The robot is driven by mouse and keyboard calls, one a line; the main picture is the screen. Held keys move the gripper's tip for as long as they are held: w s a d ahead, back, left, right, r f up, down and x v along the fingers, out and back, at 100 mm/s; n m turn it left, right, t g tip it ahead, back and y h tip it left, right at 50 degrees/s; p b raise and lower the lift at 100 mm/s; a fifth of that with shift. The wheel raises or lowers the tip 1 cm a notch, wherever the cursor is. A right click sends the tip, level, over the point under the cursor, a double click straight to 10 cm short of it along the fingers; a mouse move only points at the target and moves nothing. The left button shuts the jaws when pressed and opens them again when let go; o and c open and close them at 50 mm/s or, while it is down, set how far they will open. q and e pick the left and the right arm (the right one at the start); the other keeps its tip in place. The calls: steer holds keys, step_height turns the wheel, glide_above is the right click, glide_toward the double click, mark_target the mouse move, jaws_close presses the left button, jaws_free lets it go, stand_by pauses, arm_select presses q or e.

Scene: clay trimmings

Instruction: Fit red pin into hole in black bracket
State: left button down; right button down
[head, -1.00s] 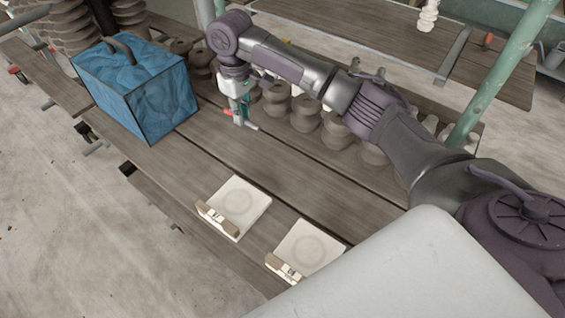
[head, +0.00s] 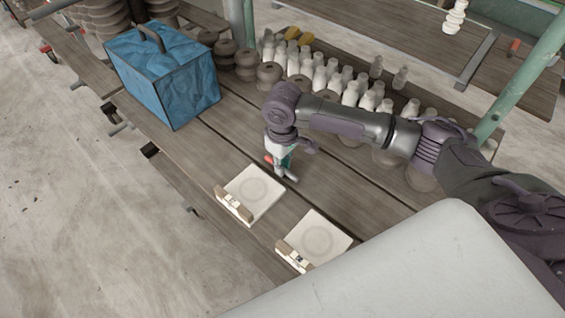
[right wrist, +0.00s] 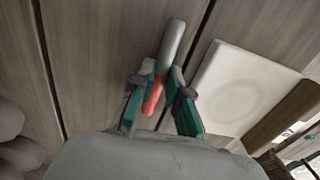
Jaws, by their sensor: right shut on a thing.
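My right gripper (head: 281,169) is shut on a rod with a red section and a grey end, which I take as the red pin (head: 268,158). In the right wrist view the pin (right wrist: 153,96) lies slanted between the teal-sided fingers of the gripper (right wrist: 162,84), its grey end pointing up the picture. The gripper is above the table, just behind the left white plate (head: 267,179). A black bracket cannot be made out clearly. Each plate has brown and white blocks at its front edge, and those on the right plate (head: 340,236) include a small dark part. My left gripper is out of view.
A blue box (head: 165,85) with a handle stands at the back left of the wooden table (head: 222,150). Brown pots (head: 246,62) and pale bottles (head: 350,92) crowd the table's far side. The boards left of the plates are clear.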

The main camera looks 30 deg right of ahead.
steer(key=shift+a, duration=0.1)
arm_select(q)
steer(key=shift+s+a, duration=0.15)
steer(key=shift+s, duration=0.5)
arm_select(e)
steer(key=shift+f, duration=0.1)
steer(key=c, duration=1.2)
jaws_free()
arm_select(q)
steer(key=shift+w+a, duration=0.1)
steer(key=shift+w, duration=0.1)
arm_select(e)
steer(key=shift+o, duration=0.2)
